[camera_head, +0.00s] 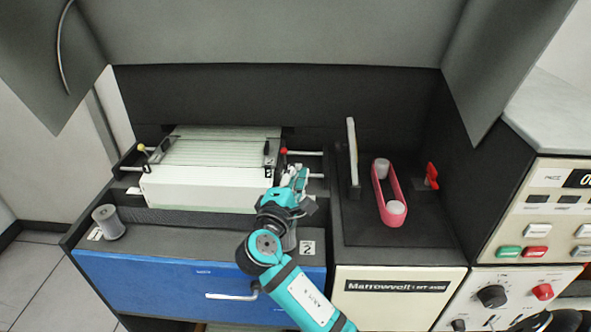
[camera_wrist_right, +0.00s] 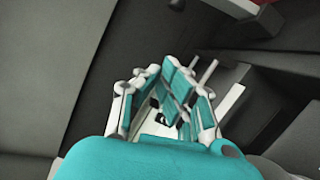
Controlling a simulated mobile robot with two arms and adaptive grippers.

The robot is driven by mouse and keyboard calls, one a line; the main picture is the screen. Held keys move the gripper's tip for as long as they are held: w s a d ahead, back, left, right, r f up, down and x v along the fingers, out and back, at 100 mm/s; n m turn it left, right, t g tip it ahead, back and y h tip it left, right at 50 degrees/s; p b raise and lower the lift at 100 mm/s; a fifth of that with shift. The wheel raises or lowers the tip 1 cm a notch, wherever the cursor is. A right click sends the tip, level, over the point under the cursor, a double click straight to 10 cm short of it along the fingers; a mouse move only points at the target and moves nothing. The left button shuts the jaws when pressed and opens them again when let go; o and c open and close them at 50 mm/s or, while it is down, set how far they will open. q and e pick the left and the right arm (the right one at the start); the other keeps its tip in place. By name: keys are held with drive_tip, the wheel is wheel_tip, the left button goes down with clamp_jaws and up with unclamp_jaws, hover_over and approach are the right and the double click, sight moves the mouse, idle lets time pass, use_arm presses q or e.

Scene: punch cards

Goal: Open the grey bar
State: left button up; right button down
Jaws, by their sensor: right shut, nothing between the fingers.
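The card machine's top has a pale grey slatted plate (camera_head: 220,152) lying flat behind a white block (camera_head: 200,188). I cannot tell for certain which part is the grey bar. A lever with a yellow knob (camera_head: 141,147) stands at its left end, and a red knob (camera_head: 284,151) at its right end. My right gripper (camera_head: 296,178) is shut and empty, just right of the white block and below the red knob. In the right wrist view the gripper's fingers (camera_wrist_right: 178,80) are together, with white and dark parts behind them. I cannot tell whether they touch anything.
A grey spool (camera_head: 108,222) stands at the left front. Right of the gripper are an upright plate (camera_head: 352,155), a pink belt loop (camera_head: 389,192) and a red switch (camera_head: 432,175). The blue drawer front (camera_head: 160,283) has a handle. Grey panels hang above.

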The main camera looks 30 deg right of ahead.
drive_tip(key=w+d+r+p, duration=0.1)
drive_tip(key=d+p, duration=0.3)
drive_tip(key=d, duration=0.4)
drive_tip(key=shift+w+d+r, duration=0.2)
drive_tip(key=shift+w+d, duration=0.1)
drive_tip(key=shift+w, duration=0.6)
drive_tip(key=shift+w, duration=0.1)
drive_tip(key=d+r+m, duration=0.1)
drive_tip(key=s+d+r+m+p, duration=0.1)
drive_tip(key=m, duration=0.1)
drive_tip(key=shift+s+d+r+g+y, duration=0.1)
drive_tip(key=shift+s+d+g+y, duration=0.05)
drive_tip(key=shift+s+g+y, duration=0.15)
drive_tip(key=shift+w, duration=0.1)
